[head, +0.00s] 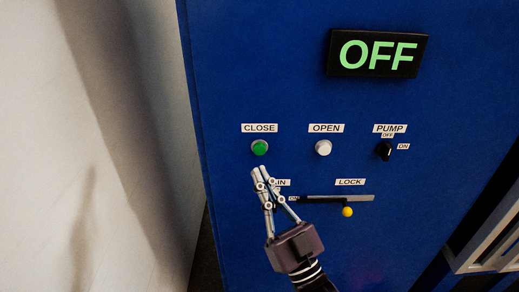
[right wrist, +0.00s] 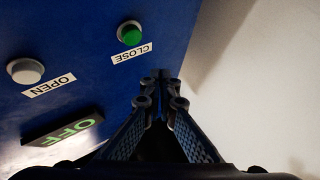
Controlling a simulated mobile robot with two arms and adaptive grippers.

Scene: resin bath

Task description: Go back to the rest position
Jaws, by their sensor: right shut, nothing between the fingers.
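My right gripper (head: 257,174) is shut and empty, just below the green CLOSE button (head: 260,147) in the head view. It covers part of a label and the left part of the slot below. In the right wrist view, the shut fingers (right wrist: 160,76) point up beside the green button (right wrist: 130,33), apart from it in the picture. The blue panel (head: 270,90) fills the middle of the head view. I cannot tell whether the fingertips touch the panel. My left gripper does not show.
The panel also has a white OPEN button (head: 323,148), a black PUMP knob (head: 384,151), a LOCK slot with a yellow-knobbed lever (head: 347,212) and a display (head: 377,53) reading OFF. A pale wall (head: 80,150) stands left. A light frame (head: 490,240) is at lower right.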

